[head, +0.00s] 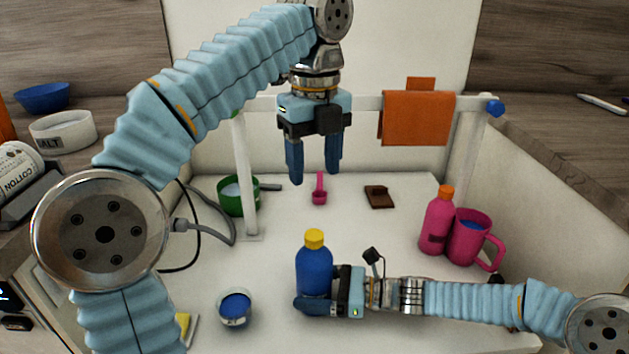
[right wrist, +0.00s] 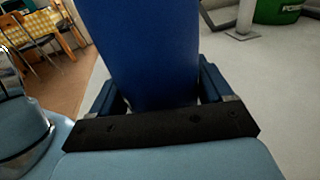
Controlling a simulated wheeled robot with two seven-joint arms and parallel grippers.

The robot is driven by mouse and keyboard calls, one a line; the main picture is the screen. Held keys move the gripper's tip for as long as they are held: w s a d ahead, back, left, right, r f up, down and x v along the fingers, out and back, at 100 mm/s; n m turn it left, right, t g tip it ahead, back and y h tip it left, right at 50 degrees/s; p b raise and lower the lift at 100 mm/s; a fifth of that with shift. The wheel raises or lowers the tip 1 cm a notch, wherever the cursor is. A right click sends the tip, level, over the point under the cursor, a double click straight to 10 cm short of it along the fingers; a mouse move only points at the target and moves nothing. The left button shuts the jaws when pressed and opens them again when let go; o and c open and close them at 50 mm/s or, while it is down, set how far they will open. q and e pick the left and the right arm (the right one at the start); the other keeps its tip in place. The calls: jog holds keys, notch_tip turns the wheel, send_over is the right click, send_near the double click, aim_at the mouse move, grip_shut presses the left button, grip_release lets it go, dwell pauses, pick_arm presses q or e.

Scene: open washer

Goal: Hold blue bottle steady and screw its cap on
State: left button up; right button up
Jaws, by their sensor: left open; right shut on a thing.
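The blue bottle (head: 314,270) stands upright on the white surface, with a yellow cap (head: 314,239) on its top; I cannot tell how tight the cap sits. My right gripper (head: 318,303) comes in from the right and is shut around the lower part of the bottle. In the right wrist view the blue bottle (right wrist: 145,50) rises between the two fingers, its top out of frame. My left gripper (head: 314,176) is open and empty, pointing down above and behind the bottle, clear of the cap.
A pink bottle (head: 437,222) and pink mug (head: 469,240) stand at right. A blue-filled cup (head: 235,309) is front left of the bottle. A green pot (head: 238,197), pink scoop (head: 319,192) and brown item (head: 378,197) lie behind. An orange cloth (head: 416,118) hangs on a white rail.

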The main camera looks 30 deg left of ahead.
jog(key=o, duration=1.1)
jog(key=v, duration=1.2)
